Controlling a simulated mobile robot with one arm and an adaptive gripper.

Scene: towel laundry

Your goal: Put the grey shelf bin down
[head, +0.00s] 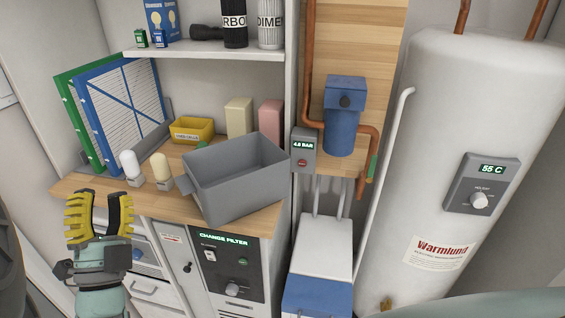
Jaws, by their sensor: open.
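The grey shelf bin (232,196) is an open, empty-looking box. It rests on the wooden counter (80,186) at its right end, turned at an angle, with its front corner near or over the front edge. My gripper (100,208), with yellow fingers, is at the lower left, in front of the counter. It is open and empty, with its fingers pointing up and apart from the bin. The underside of the bin is hidden.
A yellow bin (192,130), two light bulbs (131,164), and green and blue framed filters (115,105) stand on the counter. Cream and pink blocks (239,117) stand behind the bin. A blue filter housing (342,128) and a white tank (420,170) are to the right.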

